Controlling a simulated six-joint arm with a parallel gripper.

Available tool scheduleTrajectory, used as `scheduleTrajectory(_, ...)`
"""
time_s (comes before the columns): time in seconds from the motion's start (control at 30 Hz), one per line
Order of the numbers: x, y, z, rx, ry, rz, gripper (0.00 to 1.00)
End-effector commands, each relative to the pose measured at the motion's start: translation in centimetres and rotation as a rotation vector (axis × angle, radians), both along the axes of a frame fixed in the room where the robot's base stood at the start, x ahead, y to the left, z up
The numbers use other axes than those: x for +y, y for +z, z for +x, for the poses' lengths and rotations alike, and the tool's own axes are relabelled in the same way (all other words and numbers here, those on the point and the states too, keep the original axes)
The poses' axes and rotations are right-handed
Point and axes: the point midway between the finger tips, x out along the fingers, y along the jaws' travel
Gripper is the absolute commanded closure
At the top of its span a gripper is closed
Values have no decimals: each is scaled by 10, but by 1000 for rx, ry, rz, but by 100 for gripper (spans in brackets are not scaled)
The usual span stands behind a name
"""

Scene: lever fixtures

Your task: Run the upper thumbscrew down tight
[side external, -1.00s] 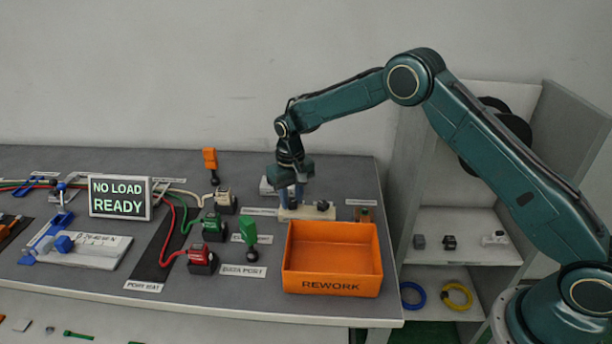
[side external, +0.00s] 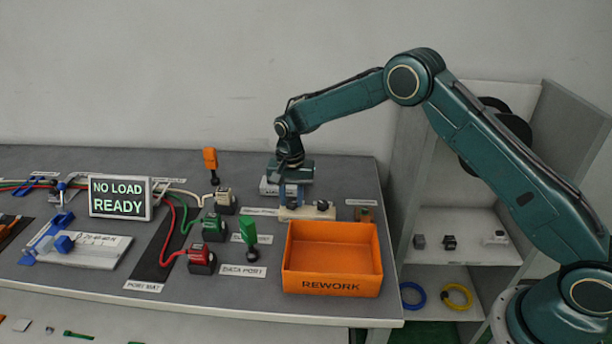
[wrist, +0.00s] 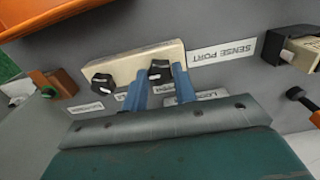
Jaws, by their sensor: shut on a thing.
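A beige plate (side external: 307,214) lies on the bench behind the orange bin, and shows in the wrist view (wrist: 132,64). It carries two black thumbscrews. One thumbscrew (wrist: 160,71) sits between the blue fingertips of my gripper (wrist: 162,74); the fingers are shut on it. The other thumbscrew (wrist: 103,82) stands free on the plate, and shows to the right of my gripper (side external: 291,197) in the side view (side external: 323,206). The fingers partly hide the held thumbscrew, and I cannot see how far down it is.
The orange REWORK bin (side external: 331,287) stands close in front of the plate. Port blocks, green (side external: 214,227) and red (side external: 201,258), with cables stand to the left. A sign (side external: 121,198) reads NO LOAD READY. A grey shelf (side external: 455,220) stands to the right.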

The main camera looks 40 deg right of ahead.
Motion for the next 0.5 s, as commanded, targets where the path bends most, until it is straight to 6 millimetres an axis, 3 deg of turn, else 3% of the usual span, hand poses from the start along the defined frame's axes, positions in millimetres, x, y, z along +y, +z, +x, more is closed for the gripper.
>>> scheduleTrajectory(0.33,0,2,1,-3,-7,0,95)
scheduleTrajectory(0.37,0,2,1,-3,-7,0,70)
scheduleTrajectory(0.47,0,2,1,-3,-6,0,51)
scheduleTrajectory(0.5,0,2,1,-3,-6,0,51)
